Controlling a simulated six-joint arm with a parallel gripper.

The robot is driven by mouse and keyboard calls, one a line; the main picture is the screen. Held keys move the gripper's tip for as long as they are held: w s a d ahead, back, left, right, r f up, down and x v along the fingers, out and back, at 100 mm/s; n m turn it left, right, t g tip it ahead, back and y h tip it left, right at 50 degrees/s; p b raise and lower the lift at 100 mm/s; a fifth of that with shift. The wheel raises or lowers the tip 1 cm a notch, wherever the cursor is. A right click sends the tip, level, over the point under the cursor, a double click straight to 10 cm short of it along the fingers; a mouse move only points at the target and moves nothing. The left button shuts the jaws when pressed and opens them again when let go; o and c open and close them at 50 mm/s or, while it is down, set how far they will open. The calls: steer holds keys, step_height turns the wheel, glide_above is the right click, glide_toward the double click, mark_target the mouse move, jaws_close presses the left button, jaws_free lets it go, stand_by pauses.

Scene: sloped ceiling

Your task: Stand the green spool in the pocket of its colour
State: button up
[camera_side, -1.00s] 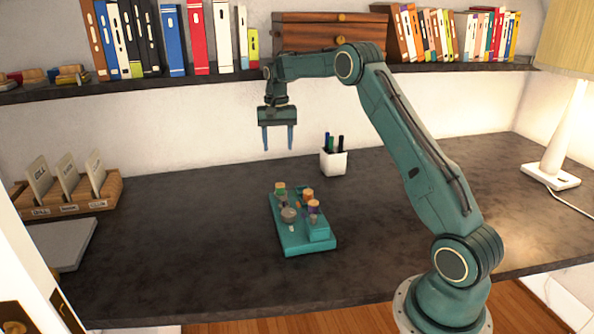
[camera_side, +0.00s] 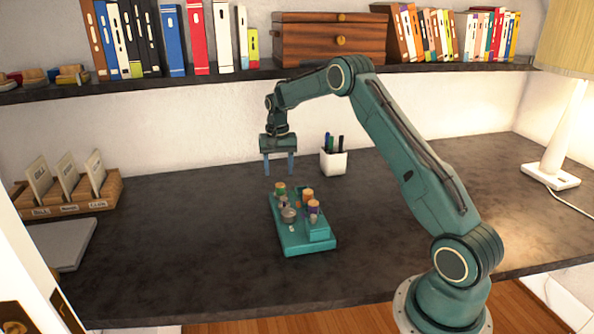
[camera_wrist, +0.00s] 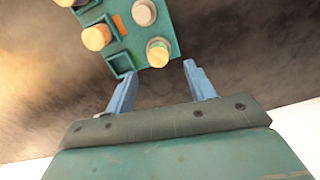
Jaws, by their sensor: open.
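The green spool (camera_side: 281,191) has a tan top and a green band. It stands upright at the far left corner of a teal tray (camera_side: 292,243). In the wrist view the spool (camera_wrist: 158,53) stands at the near edge of the tray (camera_wrist: 177,27), just beyond my fingertips. My gripper (camera_side: 279,172) is open and empty, pointing down, above the tray's far end. In the wrist view its two fingers (camera_wrist: 158,80) are spread wide. A square pocket (camera_wrist: 120,63) shows on the tray; I cannot make out the pocket colours clearly.
Other tan-topped spools (camera_side: 308,195) and a grey knob (camera_side: 288,214) crowd the tray close to the green spool. A white pen cup (camera_side: 334,161) stands behind to the right. A wooden card rack (camera_side: 72,193) is at the left. The desk around the tray is clear.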

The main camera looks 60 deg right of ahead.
mark_target(280, 184)
steer(key=shift+f, duration=0.15)
steer(key=shift+s+f, duration=0.15)
steer(key=shift+f, duration=2.45)
steer(key=c, duration=1)
steer(key=shift+c, duration=0.2)
steer(key=shift+r, duration=0.2)
step_height(280, 184, up, 20)
steer(key=shift+f, duration=0.15)
